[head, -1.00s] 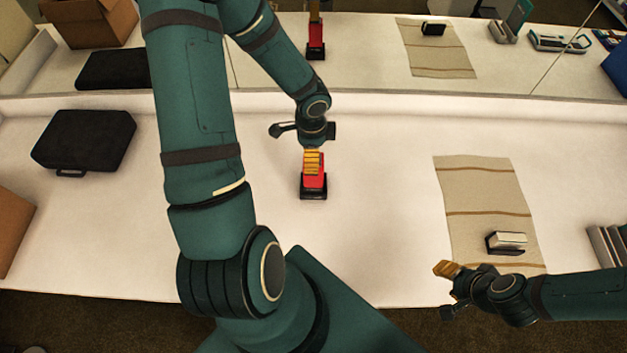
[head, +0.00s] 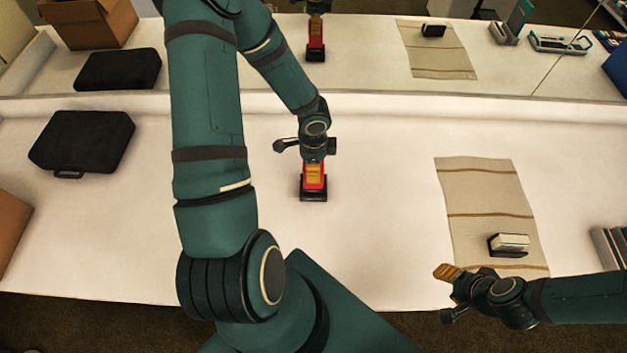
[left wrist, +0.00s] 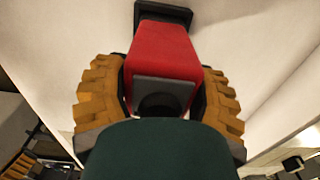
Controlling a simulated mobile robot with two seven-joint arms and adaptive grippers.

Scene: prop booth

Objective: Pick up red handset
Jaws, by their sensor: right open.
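The red handset (left wrist: 160,48) stands upright in a black base (head: 313,195) on the white counter, in the middle of the head view. My left gripper (head: 314,174) is down over it from behind, and one orange finger pad covers much of its red body there. In the left wrist view my left gripper's (left wrist: 163,97) orange pads lie on both sides of the handset, very close to it. Whether they press on it cannot be told. My right gripper (head: 447,285) is open and empty near the counter's front edge at the right.
A black case (head: 82,142) lies at the left, with a cardboard box (head: 12,215) near it. A striped cloth (head: 480,185) at the right bears a small dark-and-white block (head: 509,243). A mirror along the back repeats these things. The counter between handset and cloth is clear.

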